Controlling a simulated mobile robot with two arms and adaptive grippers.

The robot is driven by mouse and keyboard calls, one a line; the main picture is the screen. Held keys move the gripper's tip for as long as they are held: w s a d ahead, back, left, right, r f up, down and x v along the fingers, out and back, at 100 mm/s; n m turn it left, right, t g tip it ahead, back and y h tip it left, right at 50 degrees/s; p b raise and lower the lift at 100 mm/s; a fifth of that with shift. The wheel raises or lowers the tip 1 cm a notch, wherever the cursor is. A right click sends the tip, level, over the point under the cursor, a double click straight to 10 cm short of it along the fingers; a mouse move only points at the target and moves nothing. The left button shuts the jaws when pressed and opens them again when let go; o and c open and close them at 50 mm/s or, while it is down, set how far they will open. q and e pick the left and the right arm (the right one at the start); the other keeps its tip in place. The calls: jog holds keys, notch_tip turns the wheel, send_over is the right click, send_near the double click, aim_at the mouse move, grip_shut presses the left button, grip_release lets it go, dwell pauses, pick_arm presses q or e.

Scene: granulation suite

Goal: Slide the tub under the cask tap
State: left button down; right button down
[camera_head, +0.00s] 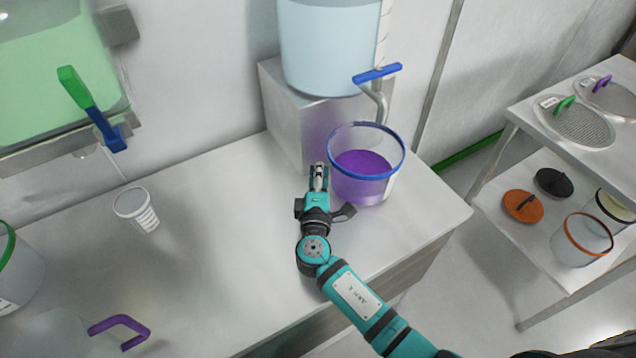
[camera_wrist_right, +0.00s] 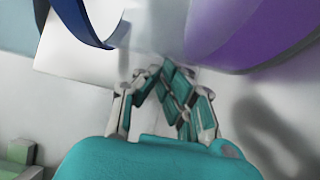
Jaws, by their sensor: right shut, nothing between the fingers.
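The tub (camera_head: 362,188) is clear with a blue rim and purple contents. It stands upright on the counter at the front of the cask's stand. The cask (camera_head: 325,45) is a pale blue vessel on a metal block. Its tap (camera_head: 376,95) has a blue handle, and its spout comes down at the tub's back right rim. My right gripper (camera_head: 319,168) is shut and empty, close beside the tub's left wall; I cannot tell whether it touches. In the right wrist view the fingers (camera_wrist_right: 165,85) are together, with the tub (camera_wrist_right: 245,35) at upper right. My left gripper is not in view.
The metal block (camera_head: 285,110) is just behind my right gripper. The middle of the counter (camera_head: 220,230) is clear. A shelf rack (camera_head: 500,190) stands at right.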

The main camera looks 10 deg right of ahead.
aim_at(332, 176)
jog(key=shift+w+d+r, duration=0.1)
jog(key=shift+w+d, duration=0.05)
jog(key=shift+w, duration=0.5)
jog(key=shift+s+d, duration=0.95)
jog(key=shift+s, duration=0.3)
jog(key=shift+s+d, duration=0.25)
jog(key=shift+s, duration=0.05)
jog(key=shift+w, duration=0.1)
